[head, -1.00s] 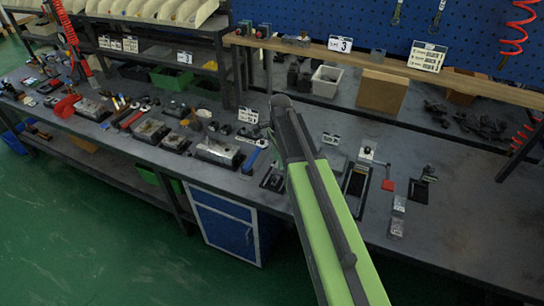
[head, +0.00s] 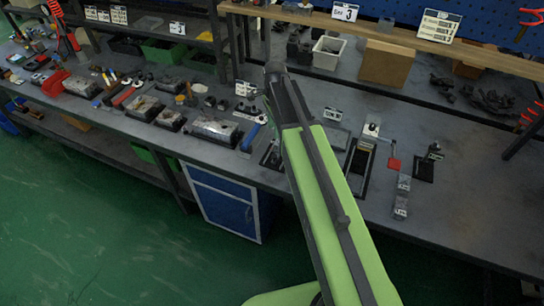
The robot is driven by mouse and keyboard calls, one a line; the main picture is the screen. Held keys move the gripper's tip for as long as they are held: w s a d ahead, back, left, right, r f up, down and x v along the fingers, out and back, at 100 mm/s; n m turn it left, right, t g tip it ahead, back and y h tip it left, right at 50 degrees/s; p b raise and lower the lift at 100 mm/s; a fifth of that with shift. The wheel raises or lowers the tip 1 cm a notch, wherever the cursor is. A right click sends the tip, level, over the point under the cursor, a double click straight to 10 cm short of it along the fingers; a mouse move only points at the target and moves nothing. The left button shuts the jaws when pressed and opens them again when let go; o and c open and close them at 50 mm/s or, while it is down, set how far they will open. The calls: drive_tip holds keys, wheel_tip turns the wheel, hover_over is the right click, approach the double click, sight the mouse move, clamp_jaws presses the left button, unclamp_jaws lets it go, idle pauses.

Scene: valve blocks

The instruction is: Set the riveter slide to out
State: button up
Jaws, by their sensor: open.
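I cannot tell for sure which thing is the riveter slide, as the small labels are unreadable. A likely candidate is the long dark fixture (head: 356,170) with a pale block at its far end, on the bench right of my arm. A red tab (head: 394,163) lies beside it. Whether its slide is in or out is too small to tell. My green arm rises from the bottom and ends in a dark joint above the bench, left of this fixture. My gripper does not show; the arm seems to hide it. The arm also covers part of the bench.
The grey workbench (head: 465,205) has free room at the right. Several grey blocks on dark bases, such as one (head: 215,130), and a blue-handled tool (head: 252,136) are at the left. A white bin (head: 328,52) and a cardboard box (head: 385,64) stand under the raised shelf.

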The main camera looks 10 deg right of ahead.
sight(274, 156)
wheel_tip(274, 156, down, 16)
drive_tip(key=b, duration=1.4)
drive_tip(key=shift+d+r, duration=0.1)
drive_tip(key=shift+r, duration=0.1)
clamp_jaws()
